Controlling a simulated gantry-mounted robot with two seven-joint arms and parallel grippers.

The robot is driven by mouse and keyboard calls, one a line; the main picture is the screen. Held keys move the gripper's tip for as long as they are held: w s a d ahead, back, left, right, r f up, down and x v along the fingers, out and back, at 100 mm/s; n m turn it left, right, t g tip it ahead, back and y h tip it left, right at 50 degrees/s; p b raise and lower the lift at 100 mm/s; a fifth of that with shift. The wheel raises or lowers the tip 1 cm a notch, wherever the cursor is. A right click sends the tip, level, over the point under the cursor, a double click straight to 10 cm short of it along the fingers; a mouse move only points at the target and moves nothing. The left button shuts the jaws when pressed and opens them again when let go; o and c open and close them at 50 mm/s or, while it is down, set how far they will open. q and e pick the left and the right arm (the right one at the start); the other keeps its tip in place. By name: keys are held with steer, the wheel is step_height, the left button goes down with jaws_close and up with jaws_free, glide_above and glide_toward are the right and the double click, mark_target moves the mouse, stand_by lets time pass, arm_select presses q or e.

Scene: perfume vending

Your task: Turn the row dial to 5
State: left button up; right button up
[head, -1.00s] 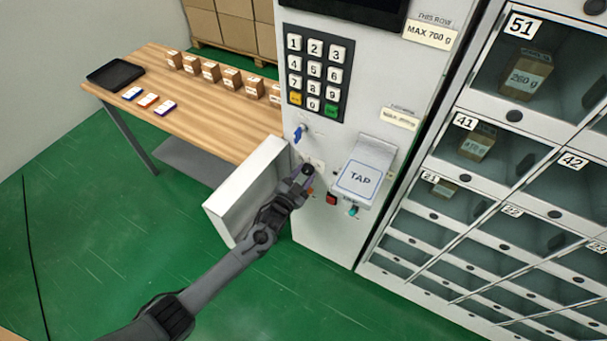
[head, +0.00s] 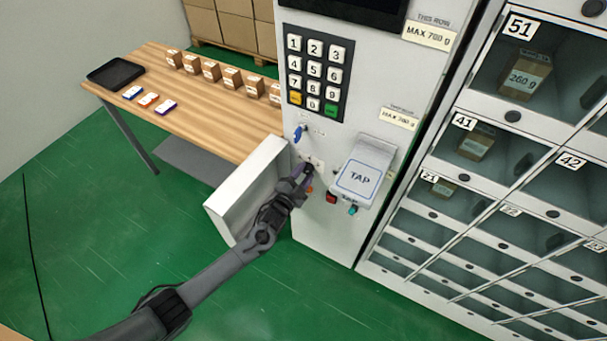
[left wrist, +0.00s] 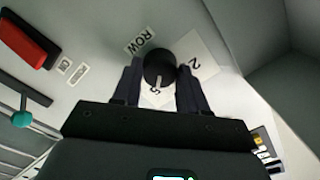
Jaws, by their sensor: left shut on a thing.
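The row dial (left wrist: 159,68) is a round black knob on the machine's pale front, seen in the left wrist view. The word ROW (left wrist: 141,41) is printed beside it, with a 2 (left wrist: 195,65) and a 5 (left wrist: 154,88) around it. A pale pointer mark on the knob's lower side points toward the 5. My left gripper (left wrist: 160,75) has one finger on each side of the knob and is shut on it. In the head view my left gripper (head: 307,171) is at the panel below the keypad and mostly hides the dial. My right gripper is out of view.
The keypad (head: 315,75) is above the dial, with a blue key-like part (head: 299,133) between. The TAP pad (head: 361,178) juts out at right, above a red button (head: 331,198). An open white door (head: 246,193) stands close left of my gripper. Lockers fill the right.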

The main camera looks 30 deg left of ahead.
arm_select(q)
steer(key=o, duration=1.1)
steer(key=shift+c, duration=0.2)
steer(key=shift+s, duration=0.1)
steer(key=s+p, duration=0.2)
steer(key=s, duration=0.8)
steer(key=shift+s+a, duration=0.3)
steer(key=shift+a, duration=0.05)
